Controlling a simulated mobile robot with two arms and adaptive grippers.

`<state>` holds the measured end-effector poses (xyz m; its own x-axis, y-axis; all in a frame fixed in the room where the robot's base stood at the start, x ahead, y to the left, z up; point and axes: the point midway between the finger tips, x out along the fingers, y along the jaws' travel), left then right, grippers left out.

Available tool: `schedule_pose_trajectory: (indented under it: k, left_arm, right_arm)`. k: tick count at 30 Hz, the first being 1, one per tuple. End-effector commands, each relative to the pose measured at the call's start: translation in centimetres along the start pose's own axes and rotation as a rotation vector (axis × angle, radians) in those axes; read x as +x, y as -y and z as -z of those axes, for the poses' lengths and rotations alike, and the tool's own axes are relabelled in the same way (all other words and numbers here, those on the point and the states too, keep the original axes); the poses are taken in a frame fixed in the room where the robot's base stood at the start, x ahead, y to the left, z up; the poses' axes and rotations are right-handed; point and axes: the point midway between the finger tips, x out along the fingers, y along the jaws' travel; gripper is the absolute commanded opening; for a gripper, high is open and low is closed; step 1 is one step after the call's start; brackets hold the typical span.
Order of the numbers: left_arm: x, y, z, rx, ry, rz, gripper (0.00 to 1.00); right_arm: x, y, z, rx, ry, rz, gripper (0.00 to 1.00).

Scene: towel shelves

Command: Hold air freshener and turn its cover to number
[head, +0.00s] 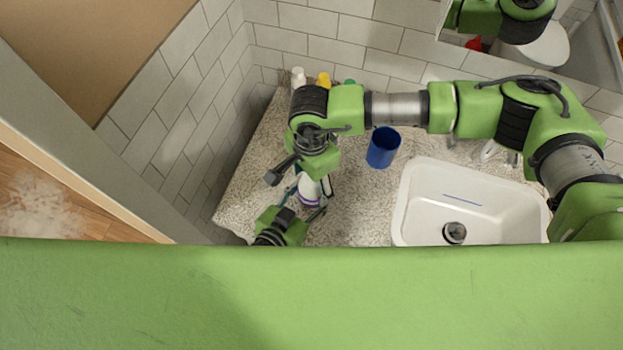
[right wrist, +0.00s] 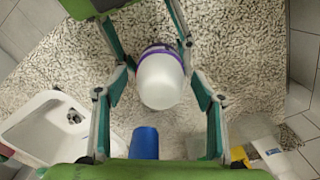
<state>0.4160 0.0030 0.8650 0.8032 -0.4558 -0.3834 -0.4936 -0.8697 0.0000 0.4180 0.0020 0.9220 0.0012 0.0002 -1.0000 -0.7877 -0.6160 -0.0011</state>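The air freshener (head: 309,190) has a white cover and a purple band, and is partly hidden by my grippers in the head view. In the right wrist view, the air freshener (right wrist: 160,82) shows its cover end towards the camera. My right gripper (head: 313,182) is over it, with its fingers spread on both sides of the cover and gaps visible. My left gripper (head: 300,208) comes from the near side. Its fingers straddle the lower part of the air freshener; whether both touch it I cannot tell. The base is hidden.
A blue cup (head: 383,147) stands on the speckled counter (head: 345,215), with a white sink (head: 470,190) to its right. White (head: 298,77) and yellow (head: 323,79) bottles stand by the back wall. A tiled wall bounds the counter on the left.

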Motion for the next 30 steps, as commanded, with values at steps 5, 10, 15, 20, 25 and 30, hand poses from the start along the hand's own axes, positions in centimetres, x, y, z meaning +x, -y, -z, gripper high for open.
schedule_pose_trajectory:
  k: [5,10,15,20,25,30]
  left_arm:
    - [0.0,0.0,-0.1,0.002,0.002,0.0,0.2]
    - [0.0,0.0,-0.1,0.002,0.001,0.0,0.2]
    - [0.0,0.0,-0.1,0.002,0.001,0.0,0.2]
    - [0.0,0.0,-0.1,0.002,0.001,-0.001,0.2]
    - [0.0,0.0,-0.1,0.002,0.001,-0.001,0.2]
    - [0.0,0.0,-0.1,0.001,0.001,-0.001,0.2]
  right_arm:
    - [0.0,0.0,0.0,0.0,0.0,0.0,0.62]
    - [-0.4,0.1,0.0,0.001,0.0,0.001,0.62]
    - [-2.9,0.1,0.1,0.0,-0.001,0.004,0.62]
    - [-6.5,0.1,0.0,-0.001,-0.001,0.005,0.62]
    - [-9.7,0.1,0.1,0.0,-0.001,0.004,0.62]
    - [-11.5,0.0,0.1,0.001,0.0,0.001,0.62]
